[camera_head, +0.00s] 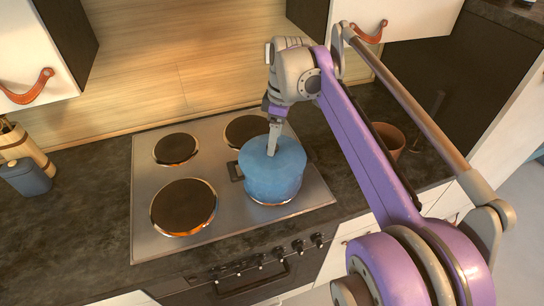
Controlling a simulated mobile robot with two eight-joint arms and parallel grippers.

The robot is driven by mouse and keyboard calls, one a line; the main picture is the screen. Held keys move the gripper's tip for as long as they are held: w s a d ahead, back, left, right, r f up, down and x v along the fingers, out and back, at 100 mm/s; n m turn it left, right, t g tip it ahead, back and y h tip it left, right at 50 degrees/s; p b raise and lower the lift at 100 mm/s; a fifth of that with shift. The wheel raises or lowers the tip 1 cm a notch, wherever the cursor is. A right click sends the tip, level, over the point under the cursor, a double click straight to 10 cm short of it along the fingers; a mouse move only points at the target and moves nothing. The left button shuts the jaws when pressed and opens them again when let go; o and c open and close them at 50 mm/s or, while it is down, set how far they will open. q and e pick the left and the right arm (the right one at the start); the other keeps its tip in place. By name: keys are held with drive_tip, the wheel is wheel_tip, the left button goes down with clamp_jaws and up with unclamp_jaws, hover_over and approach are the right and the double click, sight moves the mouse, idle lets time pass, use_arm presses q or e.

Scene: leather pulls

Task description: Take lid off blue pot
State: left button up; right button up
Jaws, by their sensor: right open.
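The blue pot (272,185) stands on the front right burner of the stove. Its blue lid (284,158) covers the top, and a dark side handle shows at the pot's left. My right gripper (271,153) points down at the middle of the lid, with its fingertips at the lid's centre. It is open. The lid's knob is not visible, and the fingers hide the lid's centre. I cannot tell whether the fingers touch the lid. My left gripper is not in view.
The steel cooktop (232,208) has bare burners, including the front left burner (183,206). A brown pot (388,140) stands right of the stove behind my right arm. A dark blue canister (25,177) stands at far left. Counter between canister and stove is clear.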

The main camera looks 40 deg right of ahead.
sight(288, 162)
drive_tip(key=f, duration=0.2)
drive_tip(key=w+f, duration=0.1)
drive_tip(key=f, duration=0.1)
drive_tip(key=shift+a, duration=0.1)
clamp_jaws()
